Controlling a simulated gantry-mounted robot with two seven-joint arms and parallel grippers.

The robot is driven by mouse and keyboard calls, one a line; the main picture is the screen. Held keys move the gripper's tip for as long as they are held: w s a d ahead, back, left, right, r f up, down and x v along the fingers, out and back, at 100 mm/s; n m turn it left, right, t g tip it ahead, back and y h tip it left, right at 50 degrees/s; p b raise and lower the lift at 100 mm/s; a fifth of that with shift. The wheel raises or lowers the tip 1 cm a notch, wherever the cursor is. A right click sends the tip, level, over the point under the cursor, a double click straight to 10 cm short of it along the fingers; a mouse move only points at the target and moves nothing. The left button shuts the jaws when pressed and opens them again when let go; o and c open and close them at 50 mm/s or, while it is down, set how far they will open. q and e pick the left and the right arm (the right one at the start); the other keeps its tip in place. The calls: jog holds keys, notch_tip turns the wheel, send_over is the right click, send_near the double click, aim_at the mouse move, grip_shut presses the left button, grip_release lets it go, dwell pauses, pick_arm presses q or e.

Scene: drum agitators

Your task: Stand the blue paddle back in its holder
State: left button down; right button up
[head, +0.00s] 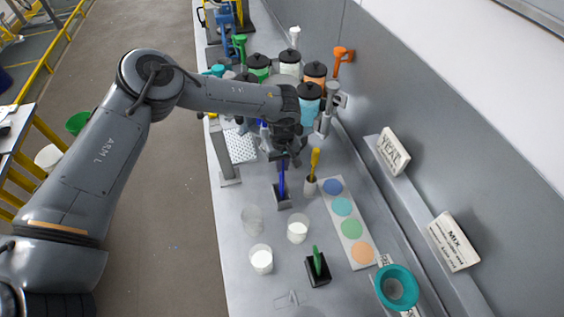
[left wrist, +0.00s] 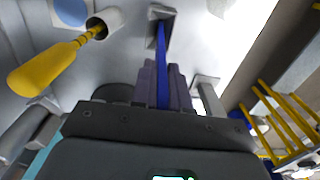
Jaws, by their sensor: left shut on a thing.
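The blue paddle (head: 282,181) points down below my left gripper (head: 287,157), which is shut on its upper part. In the left wrist view, the blue paddle (left wrist: 161,40) runs out from between the purple-grey fingers of my left gripper (left wrist: 163,82). The paddle's lower end meets its small dark square holder (head: 284,203), which also shows in the left wrist view (left wrist: 155,13). The end overlaps the holder's opening in both views; I cannot tell how deep it sits. My right gripper is not in view.
A yellow-handled tool (head: 315,160) stands in a white cup to the right. A green paddle (head: 317,262) stands in a black holder nearer the front. Glasses, one with white content (head: 297,230), stand close by. A color-spot strip (head: 348,222) lies right. Lidded jars (head: 309,100) stand behind.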

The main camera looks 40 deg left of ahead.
pick_arm(q)
jog(key=c, duration=1.1)
grip_release()
jog(key=shift+o, duration=0.2)
notch_tip(320, 180, up, 10)
jog(key=shift+b, duration=0.7)
jog(key=shift+r, duration=0.45)
jog(key=shift+r, duration=0.1)
